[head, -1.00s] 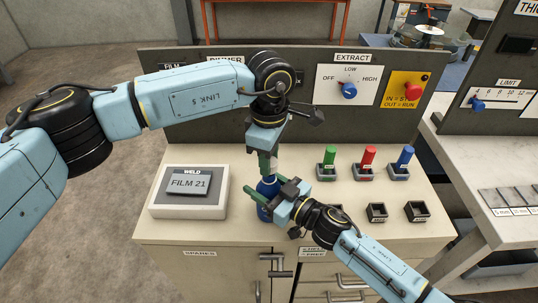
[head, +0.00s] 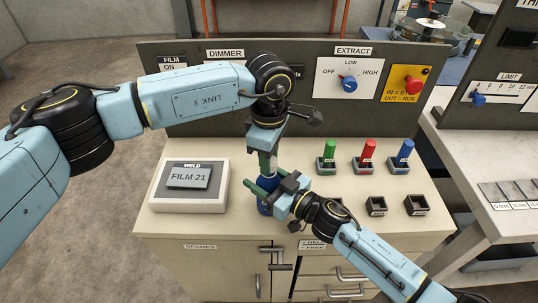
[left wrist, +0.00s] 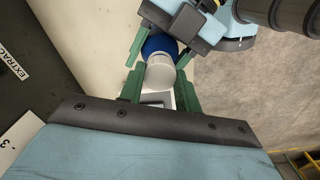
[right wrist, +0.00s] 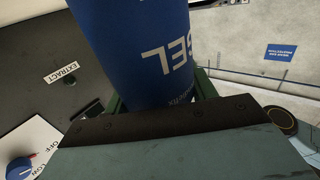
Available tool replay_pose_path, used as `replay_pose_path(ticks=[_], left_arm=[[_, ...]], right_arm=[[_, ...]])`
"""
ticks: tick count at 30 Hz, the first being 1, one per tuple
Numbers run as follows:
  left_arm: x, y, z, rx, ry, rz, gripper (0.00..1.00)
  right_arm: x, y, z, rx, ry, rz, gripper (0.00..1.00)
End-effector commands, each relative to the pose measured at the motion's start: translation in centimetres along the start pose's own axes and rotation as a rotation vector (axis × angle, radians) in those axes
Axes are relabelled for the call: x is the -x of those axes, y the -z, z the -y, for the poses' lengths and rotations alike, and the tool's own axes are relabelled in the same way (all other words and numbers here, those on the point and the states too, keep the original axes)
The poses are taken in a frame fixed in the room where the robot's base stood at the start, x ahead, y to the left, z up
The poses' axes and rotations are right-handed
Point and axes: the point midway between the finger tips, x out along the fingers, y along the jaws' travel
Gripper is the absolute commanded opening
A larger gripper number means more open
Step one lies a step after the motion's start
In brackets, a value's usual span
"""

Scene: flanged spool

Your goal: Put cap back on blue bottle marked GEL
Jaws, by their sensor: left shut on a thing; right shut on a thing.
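The blue bottle (head: 265,208) stands upright at the front of the bench, left of centre. My right gripper (head: 268,190) is shut around its upper body. In the right wrist view the bottle (right wrist: 140,45) fills the top, with upside-down white lettering reading GEL. My left gripper (head: 268,165) points down from above, shut on the white cap (left wrist: 160,76). In the left wrist view the cap is between the green fingers, lined up with the blue bottle top (left wrist: 158,44). They look to be touching or nearly so; I cannot tell whether the cap is seated.
A WELD display box (head: 188,187) reading FILM 21 sits to the left. Green, red and blue handles (head: 367,152) stand in holders to the right, with empty black holders (head: 417,205) in front. The control panel (head: 220,110) stands behind. The bench between box and bottle is clear.

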Motion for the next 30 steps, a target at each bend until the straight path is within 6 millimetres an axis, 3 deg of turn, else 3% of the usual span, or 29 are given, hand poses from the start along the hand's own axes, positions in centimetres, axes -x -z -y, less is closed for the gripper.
replay_pose_path(ticks=[18,19,21,26,30], left_arm=[[-1.2,0.0,0.0,-0.001,0.001,0.0,0.12],[-1.1,0.0,0.0,-0.001,0.0,0.0,0.12],[-1.1,0.0,0.0,-0.016,0.0,0.0,0.12],[-1.1,0.0,0.0,-0.187,0.0,-0.001,0.12],[-1.1,0.0,0.0,-0.449,-0.001,-0.001,0.12]], right_arm=[[0.0,0.0,0.0,0.0,0.0,0.001,0.15],[0.0,0.0,0.0,0.0,0.0,0.001,0.0],[0.0,0.0,0.0,0.0,0.0,0.001,0.0],[0.0,0.0,0.0,0.0,0.0,0.001,0.0],[0.0,0.0,0.0,0.0,0.0,0.001,0.0]])
